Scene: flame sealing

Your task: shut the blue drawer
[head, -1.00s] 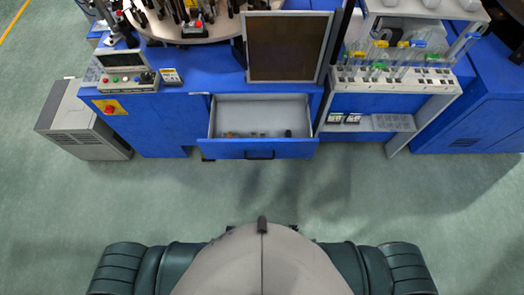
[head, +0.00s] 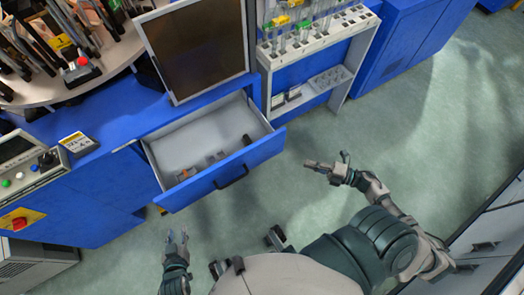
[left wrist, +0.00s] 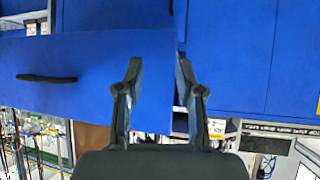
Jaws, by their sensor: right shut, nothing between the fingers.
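The blue drawer (head: 212,182) stands pulled out of the blue machine, its grey inside showing several small items. Its black handle (head: 231,177) is on the front. In the left wrist view the drawer front (left wrist: 95,95) fills the middle left, with the handle (left wrist: 46,78) at far left. My left gripper (head: 177,236) is open and empty, in front of the drawer's left end, apart from it. Its fingers (left wrist: 158,70) show near the drawer front's edge in the left wrist view. My right gripper (head: 310,164) is shut and empty, to the right of the drawer.
A dark screen (head: 197,45) stands above the drawer. A white rack with tubes (head: 320,30) is at the upper right. A control panel (head: 30,165) is at the left. Grey cabinets (head: 490,235) stand at the lower right. Green floor (head: 420,130) is clear between.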

